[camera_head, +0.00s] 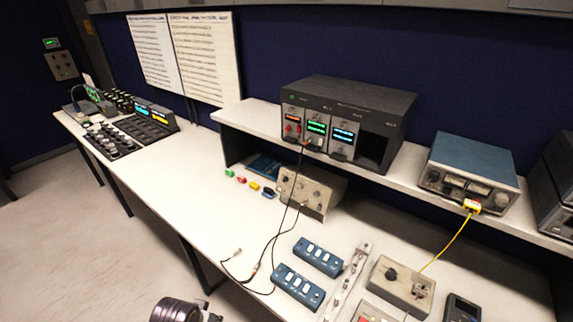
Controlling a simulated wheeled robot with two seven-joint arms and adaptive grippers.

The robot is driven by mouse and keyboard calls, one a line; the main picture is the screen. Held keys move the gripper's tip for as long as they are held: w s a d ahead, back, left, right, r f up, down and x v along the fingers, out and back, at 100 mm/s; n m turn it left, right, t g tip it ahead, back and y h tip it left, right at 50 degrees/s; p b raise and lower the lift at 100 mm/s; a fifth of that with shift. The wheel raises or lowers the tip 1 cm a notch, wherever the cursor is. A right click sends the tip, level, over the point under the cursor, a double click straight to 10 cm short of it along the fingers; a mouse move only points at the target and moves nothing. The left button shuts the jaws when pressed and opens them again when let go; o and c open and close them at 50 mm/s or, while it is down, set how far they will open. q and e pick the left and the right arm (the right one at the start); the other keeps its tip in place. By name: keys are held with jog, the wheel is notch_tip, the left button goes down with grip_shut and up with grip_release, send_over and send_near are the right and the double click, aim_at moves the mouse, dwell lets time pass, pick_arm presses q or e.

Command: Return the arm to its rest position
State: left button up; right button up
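A dark, rounded part of one of my arms (178,310) shows at the bottom edge, left of centre, in the head view. It is in front of the long white bench (165,185), over the floor side. Most of that arm is cut off by the frame. No gripper fingertips can be made out, and I cannot tell which arm it is. Neither gripper is seen touching or holding anything.
A rack unit (345,92) and a blue instrument (470,170) stand on the raised shelf. A grey box (312,190), two blue switch boxes (299,287) (318,256), a beige box (402,287) and loose cables lie on the bench. The bench's left-middle is clear.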

pick_arm(q)
jog(key=s+f+g+b, duration=0.1)
jog(key=s+f, duration=0.2)
jog(key=f, duration=1.3)
jog(key=s+f+b, duration=0.1)
jog(key=s+f, duration=0.2)
jog(key=f, duration=1.2)
jog(key=s+a+f, duration=0.2)
jog(key=s+f, duration=0.7)
jog(key=s, duration=0.1)
jog(key=s+a+f+g, duration=0.1)
jog(key=s+a+f, duration=0.1)
jog(key=s+f, duration=0.7)
jog(key=shift+s+a+f+b, duration=0.15)
jog(key=shift+s+b, duration=0.3)
jog(key=shift+s, duration=0.2)
